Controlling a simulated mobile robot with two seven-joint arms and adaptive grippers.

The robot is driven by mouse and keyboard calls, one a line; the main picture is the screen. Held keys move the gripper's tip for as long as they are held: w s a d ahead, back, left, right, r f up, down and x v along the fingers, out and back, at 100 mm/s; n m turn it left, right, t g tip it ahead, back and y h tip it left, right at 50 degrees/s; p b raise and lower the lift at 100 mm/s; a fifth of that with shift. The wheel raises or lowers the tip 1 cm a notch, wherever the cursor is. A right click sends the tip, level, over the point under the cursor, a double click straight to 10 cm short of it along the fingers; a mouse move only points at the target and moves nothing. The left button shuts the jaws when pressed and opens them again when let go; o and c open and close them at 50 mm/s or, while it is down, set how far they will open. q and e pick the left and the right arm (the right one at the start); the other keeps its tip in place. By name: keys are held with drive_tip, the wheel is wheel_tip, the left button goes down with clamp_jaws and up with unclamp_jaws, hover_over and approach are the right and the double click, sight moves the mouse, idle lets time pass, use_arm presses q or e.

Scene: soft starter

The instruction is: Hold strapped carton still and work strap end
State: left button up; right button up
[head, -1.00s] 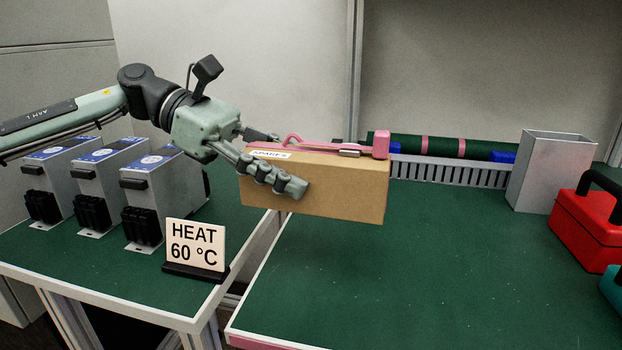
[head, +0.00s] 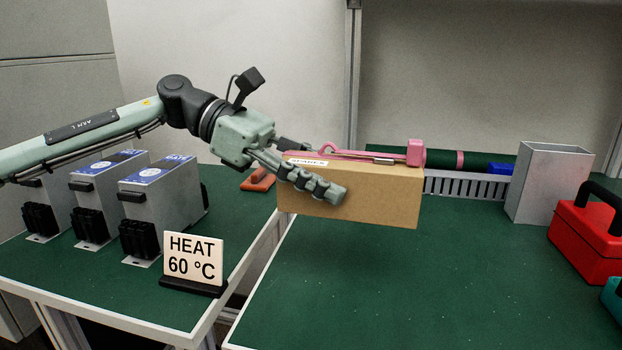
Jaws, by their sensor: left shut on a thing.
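The brown carton (head: 385,203) carries a white label and a pink strap (head: 345,153) along its top, with a metal buckle (head: 385,161). A pink block-like strap end (head: 416,152) stands at the right end of the top. My left gripper (head: 315,172) is shut on the carton near its left end, one finger across the front face and the other behind, partly hidden. The carton looks held above the gap between the two green benches and the right bench's left part. My right gripper is not in view.
Several grey units (head: 157,205) and a "HEAT 60 °C" sign (head: 193,258) stand on the left bench. An orange item (head: 258,180) lies behind them. A slotted grey duct (head: 468,185), grey bin (head: 550,183) and red toolbox (head: 588,236) stand on the right bench. Its middle is clear.

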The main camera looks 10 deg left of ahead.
use_arm(q)
drive_tip(key=w+d, duration=0.3)
drive_tip(key=d, duration=0.2)
drive_tip(key=shift+w+d, duration=0.25)
drive_tip(key=shift+w, duration=0.1)
